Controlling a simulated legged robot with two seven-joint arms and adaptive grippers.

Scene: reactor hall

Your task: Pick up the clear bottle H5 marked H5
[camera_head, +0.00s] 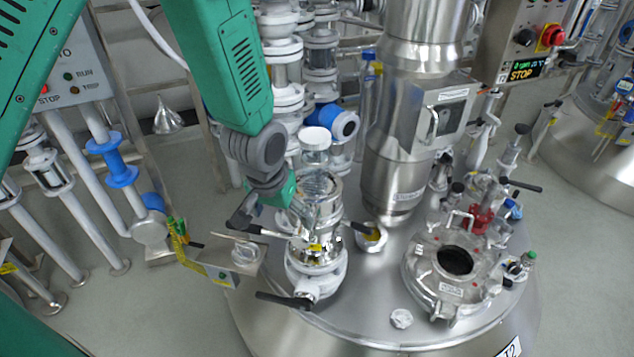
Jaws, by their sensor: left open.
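A clear bottle with a white cap (315,138) shows just right of my left wrist, among pipework above the steel vessel lid. Its lower part merges with shiny metal fittings, and I cannot read an H5 mark on it. My left arm comes down from the top left. My left gripper (277,222) is open and small in the picture, below and left of the bottle, beside a shiny cylindrical fitting (321,205). The wrist and fittings partly hide the fingers. I see nothing held in it. My right gripper is not in view.
The round steel vessel lid (375,290) carries a tall steel column (405,110), a round hatch (455,262) and black lever handles. A small white piece (402,318) lies on the lid. A control box (65,75) and pipes stand at left. The lid's front is fairly clear.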

